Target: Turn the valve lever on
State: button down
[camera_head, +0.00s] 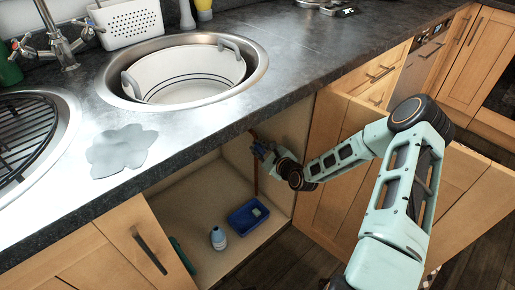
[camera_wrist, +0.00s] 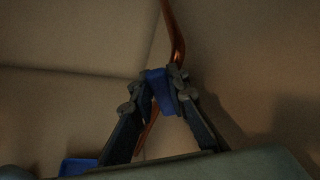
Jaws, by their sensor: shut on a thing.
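The blue valve lever (camera_wrist: 157,82) shows in the wrist view, in front of a copper pipe (camera_wrist: 174,32). My gripper (camera_wrist: 153,95) is shut on the lever, with a fingertip on each side of it. In the head view my gripper (camera_head: 264,152) reaches into the open cabinet under the sink, beside the copper pipe (camera_head: 255,180) near the right inner wall. The lever is too small and covered there to tell its angle. The valve body is mostly hidden by the lever and fingers.
A blue tray (camera_head: 248,218) with a small block and a spray-like bottle (camera_head: 218,238) stand on the cabinet floor. An open cabinet door (camera_head: 335,180) is beside my forearm. A tub (camera_head: 190,75) sits in the round sink.

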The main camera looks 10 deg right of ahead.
jog(key=c, duration=1.8)
grip_release()
jog(key=shift+c, duration=0.2)
